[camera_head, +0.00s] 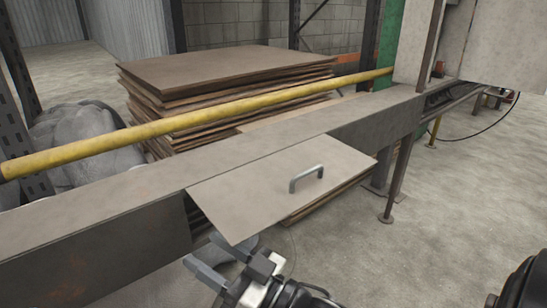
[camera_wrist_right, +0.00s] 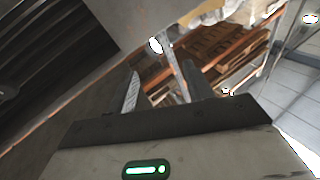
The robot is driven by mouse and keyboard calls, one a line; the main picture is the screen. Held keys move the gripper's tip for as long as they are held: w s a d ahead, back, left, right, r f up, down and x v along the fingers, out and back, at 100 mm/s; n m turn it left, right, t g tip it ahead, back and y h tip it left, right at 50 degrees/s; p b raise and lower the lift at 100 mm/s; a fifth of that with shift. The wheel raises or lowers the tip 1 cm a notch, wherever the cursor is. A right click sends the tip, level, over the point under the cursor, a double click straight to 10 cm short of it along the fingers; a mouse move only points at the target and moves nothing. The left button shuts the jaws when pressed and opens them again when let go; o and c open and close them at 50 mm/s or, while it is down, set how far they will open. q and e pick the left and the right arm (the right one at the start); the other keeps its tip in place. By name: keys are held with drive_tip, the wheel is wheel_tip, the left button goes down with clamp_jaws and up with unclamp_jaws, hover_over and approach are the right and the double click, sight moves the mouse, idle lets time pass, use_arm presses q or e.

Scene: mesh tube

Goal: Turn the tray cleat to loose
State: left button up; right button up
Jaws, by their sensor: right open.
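A flat grey tray panel (camera_head: 265,190) with a metal loop handle (camera_head: 306,178) juts out from the long grey beam in the head view. I cannot make out a cleat for certain; anything under the panel is hidden from the head camera. My right gripper (camera_head: 200,248) is open, just below and in front of the panel's near corner. In the right wrist view its two fingers (camera_wrist_right: 160,88) stand apart with nothing seen between them. My left gripper is not in view.
The long grey beam (camera_head: 95,215) runs across the head view, with a yellow pipe (camera_head: 220,118) behind it. A stack of brown sheets (camera_head: 215,75) lies behind the pipe. The concrete floor (camera_head: 450,220) to the right is mostly open, past a thin support leg (camera_head: 390,190).

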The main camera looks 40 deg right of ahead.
drive_tip(key=d+f+m+h+p, duration=0.35)
drive_tip(key=d+m, duration=0.25)
drive_tip(key=d, duration=0.5)
drive_tip(key=d+f+m+h+p, duration=0.2)
drive_tip(key=d+m+h, duration=0.35)
drive_tip(key=d, duration=0.55)
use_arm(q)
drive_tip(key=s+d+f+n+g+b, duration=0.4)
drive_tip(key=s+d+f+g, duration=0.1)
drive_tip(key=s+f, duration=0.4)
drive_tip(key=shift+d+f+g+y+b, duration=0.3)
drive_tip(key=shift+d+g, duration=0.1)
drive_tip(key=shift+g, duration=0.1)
use_arm(e)
drive_tip(key=w, duration=1.5)
drive_tip(key=shift+w+a+g, duration=0.3)
drive_tip(key=shift+w+a, duration=0.05)
drive_tip(key=shift+a, duration=0.05)
drive_tip(key=shift+r, duration=0.1)
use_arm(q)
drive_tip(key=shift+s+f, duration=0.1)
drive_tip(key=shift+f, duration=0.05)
use_arm(e)
drive_tip(key=c, duration=1)
